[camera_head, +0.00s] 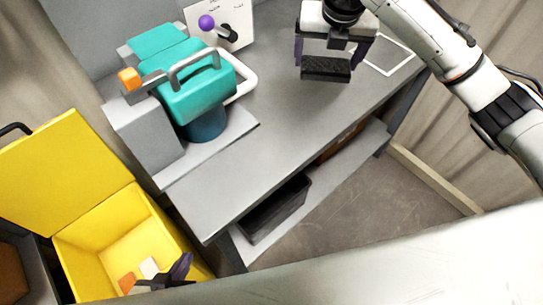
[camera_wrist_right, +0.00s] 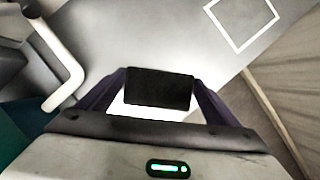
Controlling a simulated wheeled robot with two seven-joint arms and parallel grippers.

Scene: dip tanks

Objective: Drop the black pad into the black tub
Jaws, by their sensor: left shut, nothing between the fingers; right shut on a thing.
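The black pad (camera_head: 326,69) is between the fingers of my right gripper (camera_head: 328,62), which is shut on it above the grey bench top. In the right wrist view the pad (camera_wrist_right: 158,88) shows as a dark rectangle between the two purple fingers. The black tub (camera_head: 275,212) sits on the lower shelf under the bench, to the lower left of the pad, its inside partly shaded. My left gripper (camera_head: 178,272) is shut and empty near the yellow bin, at the picture's bottom left; part of it is hidden.
A teal machine (camera_head: 200,88) with a grey handle stands on the bench's left side. The open yellow bin (camera_head: 140,215) stands at lower left with small items inside. A white square outline (camera_head: 385,55) marks the bench right of the pad. A brown thing (camera_head: 342,140) lies on the lower shelf.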

